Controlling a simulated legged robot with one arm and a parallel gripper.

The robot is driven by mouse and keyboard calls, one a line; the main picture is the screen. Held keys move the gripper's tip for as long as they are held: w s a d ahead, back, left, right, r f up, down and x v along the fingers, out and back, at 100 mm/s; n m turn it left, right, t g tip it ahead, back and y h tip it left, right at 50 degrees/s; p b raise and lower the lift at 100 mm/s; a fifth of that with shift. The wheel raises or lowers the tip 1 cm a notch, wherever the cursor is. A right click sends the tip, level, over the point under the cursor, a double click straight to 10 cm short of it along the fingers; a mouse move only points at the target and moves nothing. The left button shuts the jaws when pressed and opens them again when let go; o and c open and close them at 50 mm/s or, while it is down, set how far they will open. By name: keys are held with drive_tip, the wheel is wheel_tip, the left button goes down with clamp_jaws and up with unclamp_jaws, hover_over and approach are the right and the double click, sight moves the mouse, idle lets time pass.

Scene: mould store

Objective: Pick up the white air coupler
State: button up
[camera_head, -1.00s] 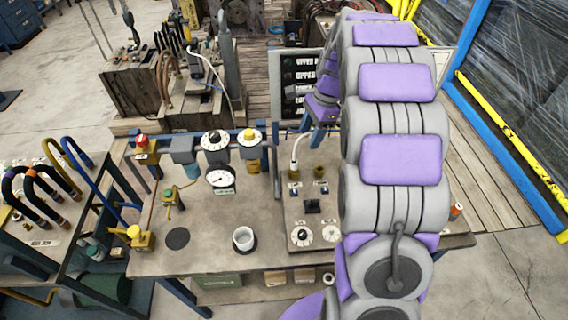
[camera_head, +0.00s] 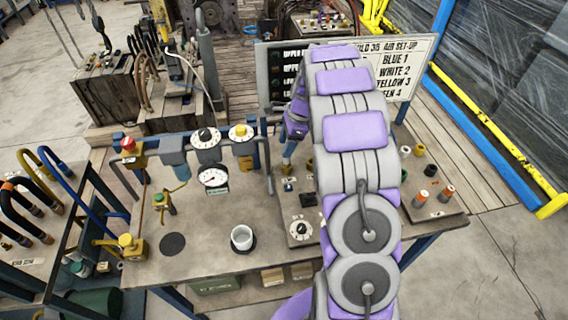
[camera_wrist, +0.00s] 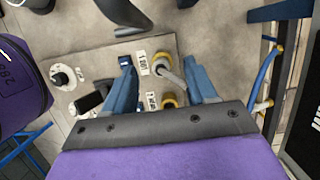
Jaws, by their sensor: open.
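In the wrist view, a pale whitish hose end, which looks like the white air coupler (camera_wrist: 174,78), sits at a brass fitting (camera_wrist: 161,58) on the panel plate. My gripper (camera_wrist: 159,66) is open, its two blue fingers on either side of this hose end with visible gaps. I cannot tell whether the fingertips are level with it. A second brass fitting (camera_wrist: 168,101) is beside it, empty as far as I can see. In the head view my gripper (camera_head: 289,150) is low over the panel's left part, and my arm hides the coupler.
A sign (camera_head: 397,75) listing colours with numbers stands behind the bench (camera_head: 205,255).

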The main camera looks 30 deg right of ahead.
sight(286, 161)
drive_tip(key=shift+a+f, duration=0.15)
drive_tip(key=shift+f, duration=0.45)
drive_tip(key=shift+s+d+f+b, duration=0.1)
drive_tip(key=shift+d+f+b, duration=0.35)
drive_tip(key=shift+d+f, duration=0.65)
drive_tip(key=x, duration=0.1)
drive_tip(key=b+x, duration=0.1)
drive_tip(key=x, duration=0.1)
drive_tip(key=shift+s+a+f, duration=0.15)
drive_tip(key=shift+a+f, duration=0.05)
drive_tip(key=shift+a, duration=0.75)
drive_tip(key=shift+d+f, duration=0.15)
drive_tip(key=shift+d, duration=0.7)
drive_tip(key=c, duration=0.6)
drive_tip(key=shift+a, duration=0.55)
clamp_jaws()
